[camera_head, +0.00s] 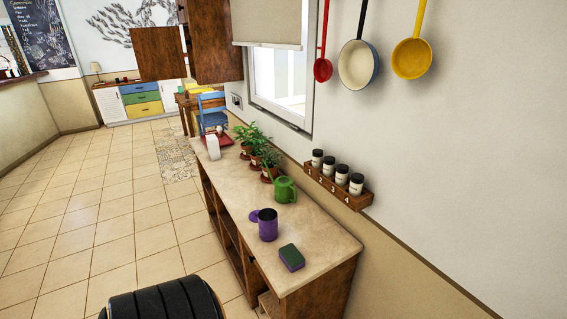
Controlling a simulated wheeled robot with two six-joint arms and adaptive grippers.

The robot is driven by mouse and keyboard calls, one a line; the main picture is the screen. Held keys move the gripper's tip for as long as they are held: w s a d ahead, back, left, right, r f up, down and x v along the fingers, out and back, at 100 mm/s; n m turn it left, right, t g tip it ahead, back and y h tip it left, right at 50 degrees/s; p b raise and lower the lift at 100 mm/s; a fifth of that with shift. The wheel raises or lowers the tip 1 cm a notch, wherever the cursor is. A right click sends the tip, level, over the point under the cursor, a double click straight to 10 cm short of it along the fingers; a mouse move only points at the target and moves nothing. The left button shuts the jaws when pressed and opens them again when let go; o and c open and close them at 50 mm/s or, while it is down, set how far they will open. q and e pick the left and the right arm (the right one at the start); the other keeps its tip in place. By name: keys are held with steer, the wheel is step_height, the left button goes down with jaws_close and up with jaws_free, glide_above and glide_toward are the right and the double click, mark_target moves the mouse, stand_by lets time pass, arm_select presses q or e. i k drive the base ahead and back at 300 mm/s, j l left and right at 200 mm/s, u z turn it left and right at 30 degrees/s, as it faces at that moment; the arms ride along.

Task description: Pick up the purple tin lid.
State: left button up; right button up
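The purple tin lid (254,216) lies flat on the pale countertop (300,238), just left of and behind the purple tin (268,226). The tin stands upright and partly overlaps the lid in the view, so I cannot tell whether they touch. The top of the tin looks dark and open. Neither of my grippers is in view.
A green watering can (285,189) stands behind the tin, with potted plants (257,150) farther back. A green and purple sponge (291,258) lies in front. A wall rack (338,187) holds spice jars. The tiled floor (105,215) left of the counter is mostly clear.

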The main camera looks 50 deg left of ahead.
mark_target(253, 216)
steer(key=u, duration=1.85)
